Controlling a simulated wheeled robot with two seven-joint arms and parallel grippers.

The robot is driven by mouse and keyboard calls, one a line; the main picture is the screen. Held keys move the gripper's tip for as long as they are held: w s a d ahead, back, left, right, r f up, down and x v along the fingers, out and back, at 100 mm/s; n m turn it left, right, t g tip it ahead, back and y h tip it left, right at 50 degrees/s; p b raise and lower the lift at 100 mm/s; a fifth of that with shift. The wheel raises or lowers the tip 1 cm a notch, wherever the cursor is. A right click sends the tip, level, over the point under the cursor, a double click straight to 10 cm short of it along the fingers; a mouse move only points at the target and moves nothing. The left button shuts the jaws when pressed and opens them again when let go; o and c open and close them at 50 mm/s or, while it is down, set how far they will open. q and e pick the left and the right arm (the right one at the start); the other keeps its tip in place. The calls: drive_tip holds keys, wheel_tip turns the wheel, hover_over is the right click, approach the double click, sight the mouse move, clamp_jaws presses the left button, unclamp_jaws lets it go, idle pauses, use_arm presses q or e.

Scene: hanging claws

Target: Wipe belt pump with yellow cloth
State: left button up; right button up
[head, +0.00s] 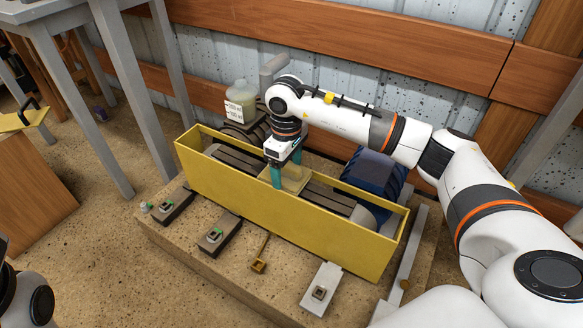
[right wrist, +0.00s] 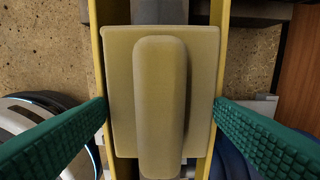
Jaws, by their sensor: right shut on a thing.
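The belt pump is on a low base, with a long yellow guard (head: 300,222) open at the top around dark belts (head: 240,160). A blue motor (head: 372,178) stands at its right. The yellow cloth (head: 292,178) looks like a flat square pad with a raised rounded ridge. It lies within the guard's opening, above the belts; whether it touches them is unclear. In the right wrist view the cloth (right wrist: 118,90) fills the middle, between the guard's two walls. My right gripper (head: 288,178) points down, its green fingers shut on the cloth's two sides. My left gripper is out of view.
Several small brackets with bolts (head: 320,291) sit along the base's front. A grey table (head: 110,80) stands at the left, and a wooden rail (head: 400,55) runs along the back wall.

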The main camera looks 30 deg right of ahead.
drive_tip(key=shift+w+a, duration=0.35)
drive_tip(key=shift+w, duration=0.2)
drive_tip(key=shift+s+d+f, duration=0.1)
drive_tip(key=shift+s+d, duration=0.35)
drive_tip(key=shift+s, duration=0.25)
drive_tip(key=shift+s+d, duration=0.1)
drive_tip(key=shift+s, duration=0.15)
drive_tip(key=shift+s+d, duration=0.3)
drive_tip(key=shift+s, duration=0.25)
drive_tip(key=shift+w+a, duration=0.3)
drive_tip(key=shift+w, duration=0.3)
drive_tip(key=shift+w+a, duration=0.55)
drive_tip(key=shift+w, duration=0.35)
drive_tip(key=shift+s+d, duration=0.2)
drive_tip(key=shift+s, duration=0.1)
drive_tip(key=shift+s+d+f, duration=0.1)
drive_tip(key=shift+s+d, duration=0.25)
drive_tip(key=shift+s, duration=0.25)
drive_tip(key=shift+s+d, duration=0.3)
drive_tip(key=shift+s, duration=0.25)
drive_tip(key=shift+w+a, duration=0.35)
drive_tip(key=shift+w, duration=0.25)
drive_tip(key=shift+w+a, duration=0.55)
drive_tip(key=shift+w, duration=0.3)
drive_tip(key=shift+r, duration=0.2)
